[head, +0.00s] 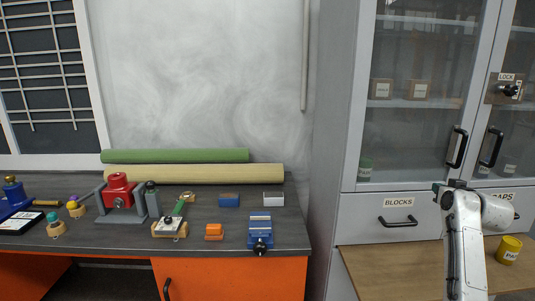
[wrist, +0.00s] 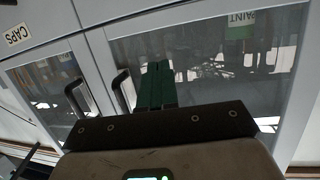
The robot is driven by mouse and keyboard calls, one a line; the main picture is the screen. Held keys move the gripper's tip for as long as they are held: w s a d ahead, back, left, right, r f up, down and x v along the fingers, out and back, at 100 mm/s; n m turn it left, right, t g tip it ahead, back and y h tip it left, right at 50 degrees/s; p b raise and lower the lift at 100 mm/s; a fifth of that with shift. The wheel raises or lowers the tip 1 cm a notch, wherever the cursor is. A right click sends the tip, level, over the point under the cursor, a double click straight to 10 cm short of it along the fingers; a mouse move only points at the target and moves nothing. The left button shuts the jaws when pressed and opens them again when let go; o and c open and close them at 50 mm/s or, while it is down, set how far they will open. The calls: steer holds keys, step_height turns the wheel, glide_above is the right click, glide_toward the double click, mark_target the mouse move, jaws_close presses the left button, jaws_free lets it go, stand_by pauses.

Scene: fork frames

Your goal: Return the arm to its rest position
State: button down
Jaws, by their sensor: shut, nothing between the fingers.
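My white arm (head: 466,245) rises at the right of the head view, in front of the cabinet drawers. My gripper (wrist: 156,68) shows in the wrist view as two dark green fingers pressed together, with nothing between them. It points toward the cabinet's glass doors (wrist: 205,60), and the gap to them is hard to judge. In the head view only a small dark part shows at the arm's top, near the BLOCKS drawer (head: 398,220), and the fingers cannot be made out.
The grey cabinet has glass doors (head: 415,130) with black handles (head: 457,147) close above my arm. A wooden surface (head: 385,275) below holds a yellow can (head: 509,249). The workbench (head: 120,240) at left carries a red press (head: 118,190), a blue vise (head: 260,232) and rolls.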

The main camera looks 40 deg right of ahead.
steer(key=w+a+f+n+y, duration=0.1)
steer(key=w+a+f+y, duration=0.2)
steer(key=w+a+f, duration=0.35)
steer(key=w+a+f+n+y, duration=0.25)
steer(key=a+f, duration=0.45)
steer(key=a, duration=0.5)
steer(key=a+f+n+g+y, duration=0.1)
steer(key=a+f, duration=0.3)
steer(key=a, duration=0.4)
steer(key=a+f+g+y, duration=0.1)
steer(key=a+f+y, duration=0.1)
steer(key=a+f, duration=0.35)
steer(key=s+a+f+n+g+y+p, duration=0.1)
steer(key=s+a+f, duration=0.15)
steer(key=a, duration=0.55)
steer(key=s+a+f+n+g+y, duration=0.15)
steer(key=s+a, duration=0.25)
steer(key=a, duration=0.4)
steer(key=s+a+f+n+g, duration=0.1)
steer(key=s+a+g, duration=0.1)
steer(key=s+a, duration=0.3)
steer(key=s+a+f+n+g, duration=0.1)
steer(key=s+a, duration=0.3)
steer(key=s, duration=0.5)
steer(key=shift+s+a+n+g, duration=0.3)
steer(key=shift+a+g, duration=0.1)
steer(key=shift+g, duration=0.35)
